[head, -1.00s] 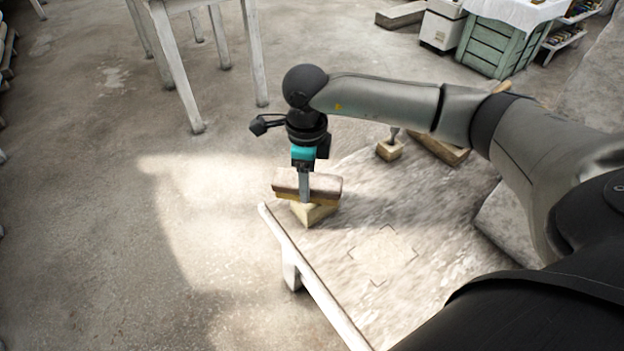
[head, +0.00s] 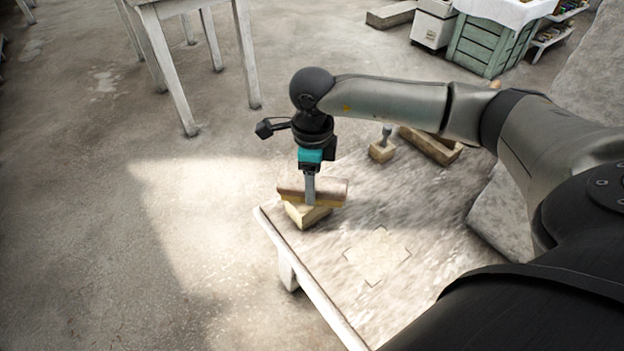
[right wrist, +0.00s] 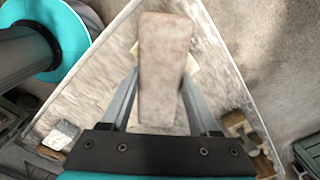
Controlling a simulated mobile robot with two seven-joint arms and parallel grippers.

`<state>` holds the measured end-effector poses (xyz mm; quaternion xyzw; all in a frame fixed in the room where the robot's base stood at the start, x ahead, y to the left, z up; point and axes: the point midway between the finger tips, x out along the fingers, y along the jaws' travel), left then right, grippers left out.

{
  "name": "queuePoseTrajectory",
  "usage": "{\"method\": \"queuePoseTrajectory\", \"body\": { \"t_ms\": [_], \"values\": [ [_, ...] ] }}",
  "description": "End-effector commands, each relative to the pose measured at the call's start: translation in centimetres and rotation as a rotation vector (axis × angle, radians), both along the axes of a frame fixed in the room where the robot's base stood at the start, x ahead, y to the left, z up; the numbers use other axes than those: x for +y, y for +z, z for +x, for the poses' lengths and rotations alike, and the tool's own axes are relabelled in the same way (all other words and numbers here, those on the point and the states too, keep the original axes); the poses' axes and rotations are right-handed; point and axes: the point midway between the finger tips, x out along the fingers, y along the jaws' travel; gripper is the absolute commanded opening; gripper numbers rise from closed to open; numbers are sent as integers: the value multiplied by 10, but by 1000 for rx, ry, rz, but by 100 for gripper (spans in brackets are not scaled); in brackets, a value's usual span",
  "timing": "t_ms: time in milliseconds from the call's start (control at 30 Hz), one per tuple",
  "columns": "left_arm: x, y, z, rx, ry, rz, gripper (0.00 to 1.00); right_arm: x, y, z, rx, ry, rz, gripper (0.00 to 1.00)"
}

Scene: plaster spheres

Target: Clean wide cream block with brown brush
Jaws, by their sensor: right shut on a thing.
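My right gripper (head: 310,190) is shut on a brown brush (head: 333,190), with a brown back and a yellowish underside. The brush also shows between the fingers in the right wrist view (right wrist: 163,70). The cream block (head: 306,217) lies at the near-left corner of the table, directly below the brush. No gap shows between brush and block, but I cannot tell for sure that they touch. In the right wrist view the brush hides most of the block; only pale edges (right wrist: 191,63) show. My left gripper is not in view.
The worn, pale table (head: 430,215) has a cream square patch (head: 377,256) in its middle. A small block with a grey handle (head: 381,151) and a wooden tray (head: 432,147) stand at its far side. A white table (head: 180,75) is behind on the floor.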

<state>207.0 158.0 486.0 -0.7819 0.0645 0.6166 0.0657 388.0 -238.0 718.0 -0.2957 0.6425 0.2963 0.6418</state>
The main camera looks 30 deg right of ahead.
Motion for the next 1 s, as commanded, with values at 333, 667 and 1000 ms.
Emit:
{"method": "queuePoseTrajectory", "body": {
  "t_ms": [333, 667, 1000],
  "values": [
    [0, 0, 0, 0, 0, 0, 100, 0, 0, 1, -1, 0, 0, 17],
    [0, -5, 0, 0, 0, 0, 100, 0, -6, 0, -1, 0, 0, 17],
    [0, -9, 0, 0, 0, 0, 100, 0, -11, 0, -1, 0, 0, 17]
  ]
}}
